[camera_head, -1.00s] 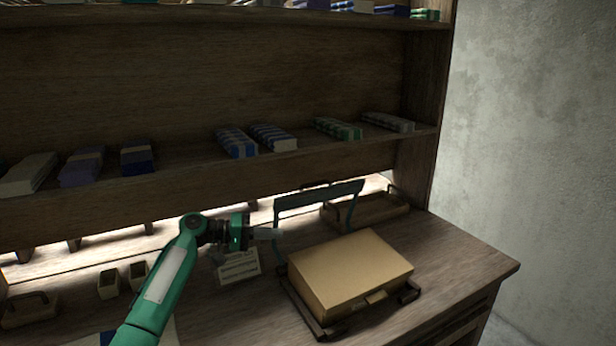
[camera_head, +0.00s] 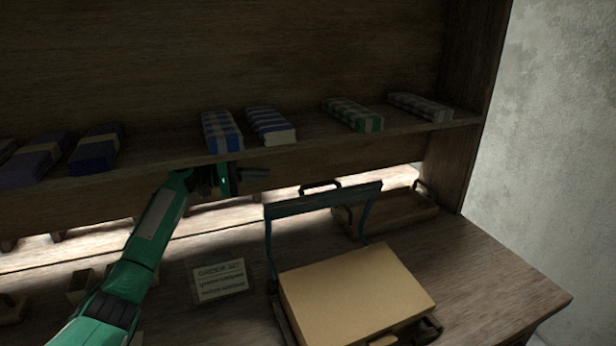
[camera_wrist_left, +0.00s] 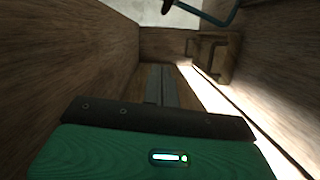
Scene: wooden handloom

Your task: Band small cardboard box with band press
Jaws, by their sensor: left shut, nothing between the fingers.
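A tan cardboard box (camera_head: 355,292) lies on the base of the band press at the right of the table, in the head view. The press's teal frame (camera_head: 322,201) stands raised behind the box, with a dark handle on top. No band shows around the box. My left gripper (camera_head: 258,173) is just below the shelf's front edge, left of the raised frame and apart from it. Its fingers point right, shut and empty; they also show close together in the left wrist view (camera_wrist_left: 161,85). My right gripper is not in view.
A shelf (camera_head: 300,160) above the table holds several folded striped cloths, with blue ones (camera_head: 221,132) near my left gripper. A wooden tray with a handle (camera_head: 400,211) stands behind the press. A printed card (camera_head: 219,281) lies left of the box. Small open containers (camera_head: 81,286) stand farther left.

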